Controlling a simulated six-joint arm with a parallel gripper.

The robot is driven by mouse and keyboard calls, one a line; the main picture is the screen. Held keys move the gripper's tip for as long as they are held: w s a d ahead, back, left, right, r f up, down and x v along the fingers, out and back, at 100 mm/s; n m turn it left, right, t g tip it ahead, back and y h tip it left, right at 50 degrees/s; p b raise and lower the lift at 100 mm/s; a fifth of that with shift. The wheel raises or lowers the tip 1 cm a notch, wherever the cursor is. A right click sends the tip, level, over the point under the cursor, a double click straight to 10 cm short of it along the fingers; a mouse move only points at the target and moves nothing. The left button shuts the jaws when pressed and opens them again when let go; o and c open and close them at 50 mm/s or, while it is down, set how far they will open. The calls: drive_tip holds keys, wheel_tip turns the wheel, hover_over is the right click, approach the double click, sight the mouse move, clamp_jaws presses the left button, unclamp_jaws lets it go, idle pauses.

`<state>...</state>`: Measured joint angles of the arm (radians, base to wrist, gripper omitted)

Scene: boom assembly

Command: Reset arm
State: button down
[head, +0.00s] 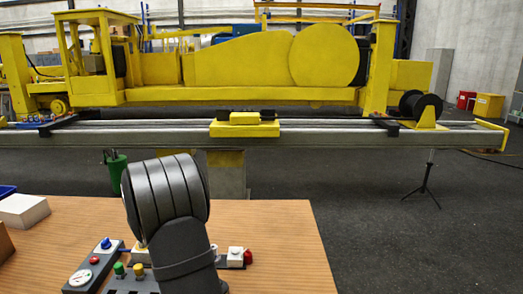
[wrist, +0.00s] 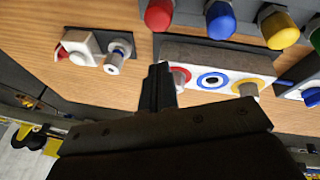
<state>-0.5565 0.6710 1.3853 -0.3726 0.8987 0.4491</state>
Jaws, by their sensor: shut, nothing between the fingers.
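My gripper (wrist: 159,76) shows in the wrist view as dark fingers closed together, with nothing held. It points toward the wooden table (wrist: 120,75) beside a white plate (wrist: 238,82) with red, blue and yellow rings. The view does not make clear whether the fingertips touch anything. In the head view my grey arm (head: 165,195) rises over the table, and my gripper is hidden behind it.
Red, blue, green and yellow knobs (wrist: 220,20) stand close to my gripper. A white block with a metal connector (wrist: 118,55) lies left of it. A grey control box (head: 95,262) and a white box (head: 23,210) sit on the table. A yellow boom machine (head: 240,60) stands beyond.

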drive_tip(key=shift+s+a+f+g, duration=0.2)
drive_tip(key=shift+s+a, duration=0.3)
drive_tip(key=shift+a, duration=0.25)
drive_tip(key=shift+s+a+f+g, duration=0.1)
drive_tip(key=shift+s+a+g, duration=0.1)
drive_tip(key=shift+s+a, duration=0.45)
drive_tip(key=shift+w+a, duration=0.1)
drive_tip(key=shift+w, duration=0.05)
